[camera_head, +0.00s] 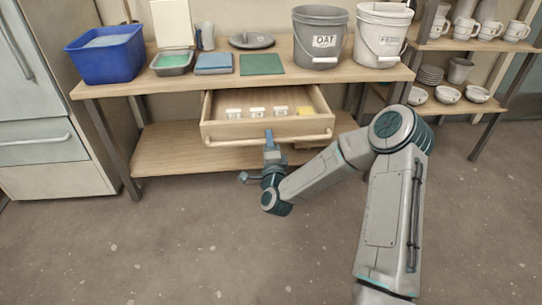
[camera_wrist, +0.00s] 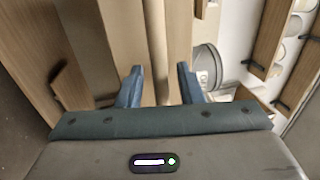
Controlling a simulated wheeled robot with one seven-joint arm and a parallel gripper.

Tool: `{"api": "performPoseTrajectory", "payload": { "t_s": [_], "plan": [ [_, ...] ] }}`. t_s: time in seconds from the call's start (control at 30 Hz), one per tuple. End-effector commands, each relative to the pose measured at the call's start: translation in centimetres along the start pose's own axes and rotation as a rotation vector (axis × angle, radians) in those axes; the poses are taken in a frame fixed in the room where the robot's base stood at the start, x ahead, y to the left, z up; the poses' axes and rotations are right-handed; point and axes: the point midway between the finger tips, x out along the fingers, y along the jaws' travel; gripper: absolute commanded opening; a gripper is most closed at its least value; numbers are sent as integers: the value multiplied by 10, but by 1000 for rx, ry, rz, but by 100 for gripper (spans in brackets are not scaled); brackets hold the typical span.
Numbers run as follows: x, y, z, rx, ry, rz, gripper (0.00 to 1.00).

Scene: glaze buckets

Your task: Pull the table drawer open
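The wooden table drawer (camera_head: 267,129) is pulled out from under the tabletop, with its inside showing. A long round bar handle (camera_head: 225,142) runs along its front. My gripper (camera_head: 269,136) is at the middle of the handle in the head view. In the wrist view, the handle bar (camera_wrist: 160,45) runs between the two fingers of my gripper (camera_wrist: 160,70). The fingers are apart, with a gap on each side of the bar. I cannot tell how deep the bar sits between them.
On the tabletop (camera_head: 130,89) stand a blue bin (camera_head: 105,58), a grey bucket (camera_head: 320,40) and a white bucket (camera_head: 381,38). A shelf with cups and bowls is at right. The floor in front is clear.

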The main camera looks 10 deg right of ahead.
Motion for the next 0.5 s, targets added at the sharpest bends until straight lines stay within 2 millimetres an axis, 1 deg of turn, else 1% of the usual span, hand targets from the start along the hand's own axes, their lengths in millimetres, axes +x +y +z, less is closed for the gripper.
{"api": "performPoseTrajectory", "payload": {
  "t_s": [0.17, 0.4, 0.5],
  "plan": [
    [-33, -1, 1, 1, -3, 7, 33],
    [-89, 0, 1, 1, -3, 7, 33],
    [-107, -1, 1, 1, -3, 6, 33]
  ]
}}
